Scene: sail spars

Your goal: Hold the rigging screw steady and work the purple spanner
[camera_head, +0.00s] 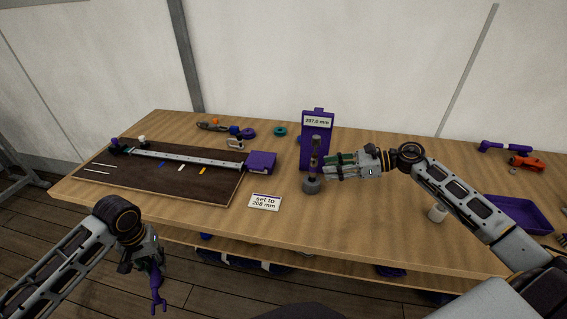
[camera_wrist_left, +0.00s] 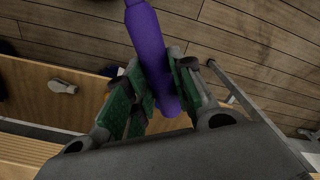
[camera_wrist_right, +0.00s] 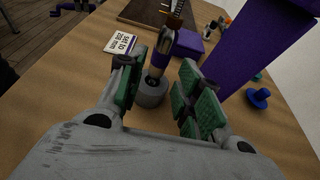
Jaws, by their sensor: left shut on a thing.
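The rigging screw (camera_head: 314,160) stands upright in a round grey base (camera_head: 312,186), in front of a purple stand (camera_head: 318,132) whose display seems to read 207.0 mm. My right gripper (camera_head: 328,164) is open beside the screw, from the right. In the right wrist view the screw (camera_wrist_right: 162,60) shows between and beyond the parted fingers (camera_wrist_right: 160,78); I see no grip on it. My left gripper (camera_head: 146,262) is shut on the purple spanner (camera_head: 157,286), held low off the table's front edge. The spanner (camera_wrist_left: 150,42) fills the space between the pads in the left wrist view; its far end is cut off.
A card (camera_head: 264,202) reads "set to 208 mm". A dark board (camera_head: 215,191) with a metal rail and purple block (camera_head: 262,161) lies left. A white cylinder (camera_head: 437,212), purple tray (camera_head: 520,213) and orange tool (camera_head: 527,163) are right. The front middle of the table is clear.

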